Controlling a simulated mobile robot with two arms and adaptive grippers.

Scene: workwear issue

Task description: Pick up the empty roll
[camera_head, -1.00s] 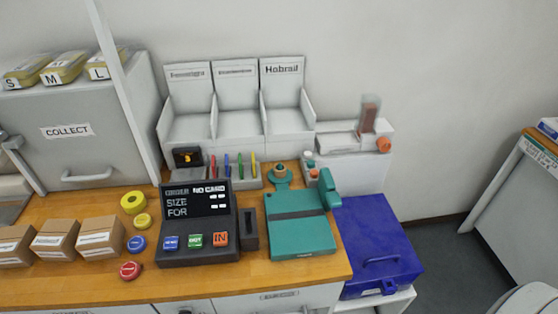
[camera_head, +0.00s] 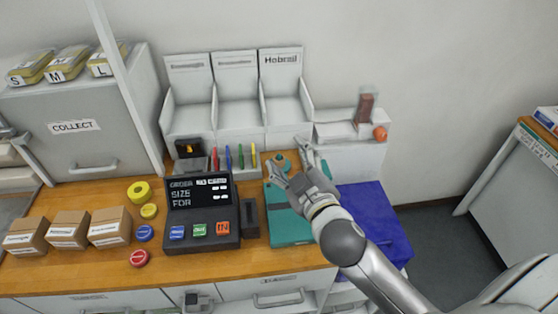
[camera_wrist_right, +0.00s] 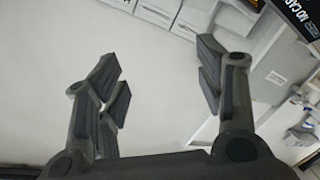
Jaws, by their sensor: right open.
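A small teal holder with a tan ringed top (camera_head: 283,166) stands at the back of the counter. It may carry the empty roll, but I cannot tell for certain. My right gripper (camera_head: 288,160) is over that spot, fingers apart on either side of the tan top in the head view. How high it is above it is unclear. In the right wrist view the right gripper (camera_wrist_right: 160,80) is open with nothing between its fingers. The gripper and arm cover part of the teal machine (camera_head: 288,228).
A dark order terminal (camera_head: 203,245) stands left of the teal machine, with a pen rack (camera_head: 247,174) behind. A blue case (camera_head: 372,205) is at right; white bins (camera_head: 238,120) stand behind.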

